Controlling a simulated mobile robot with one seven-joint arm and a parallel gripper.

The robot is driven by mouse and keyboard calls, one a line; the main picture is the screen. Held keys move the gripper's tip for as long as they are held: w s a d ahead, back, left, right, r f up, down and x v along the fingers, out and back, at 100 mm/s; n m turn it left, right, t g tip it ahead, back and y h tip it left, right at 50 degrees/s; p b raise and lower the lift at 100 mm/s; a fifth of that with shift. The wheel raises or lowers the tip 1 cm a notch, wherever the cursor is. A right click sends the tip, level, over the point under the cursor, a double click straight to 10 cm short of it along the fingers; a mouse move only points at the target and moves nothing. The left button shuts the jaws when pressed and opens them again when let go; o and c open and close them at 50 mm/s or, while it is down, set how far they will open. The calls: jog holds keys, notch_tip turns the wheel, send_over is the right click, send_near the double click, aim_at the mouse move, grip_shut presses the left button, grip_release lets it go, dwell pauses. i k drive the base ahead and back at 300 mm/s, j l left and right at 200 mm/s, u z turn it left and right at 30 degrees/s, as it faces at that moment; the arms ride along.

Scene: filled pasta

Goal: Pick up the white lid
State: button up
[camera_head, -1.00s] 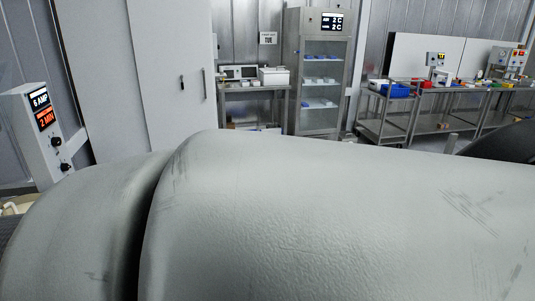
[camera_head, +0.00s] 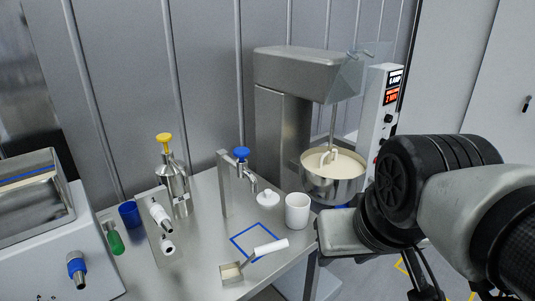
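The white lid (camera_head: 267,198), a small round piece with a knob on top, lies on the steel table (camera_head: 205,205) near its back right part. A white cup-like container (camera_head: 297,210) stands upright just to its right, open at the top. My arm enters from the right and reaches to the right of the table edge. No fingers of my gripper can be made out. The lid is in plain sight and nothing holds it.
A mixer (camera_head: 285,110) with a bowl of dough (camera_head: 333,178) stands behind the table. A blue-handled tap (camera_head: 240,160) is left of the lid. A white-handled scoop (camera_head: 254,257) lies in front by a blue square outline. A yellow-topped dispenser (camera_head: 173,180) and blue cup (camera_head: 129,214) stand left.

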aim_at(269, 198)
jog(key=i+l+u, duration=0.3)
jog(key=l+u, duration=0.35)
jog(key=i+l+u, duration=0.3)
jog(key=l+u, duration=0.1)
jog(key=u, duration=0.15)
jog(key=l, duration=0.2)
jog(key=k+u, duration=0.05)
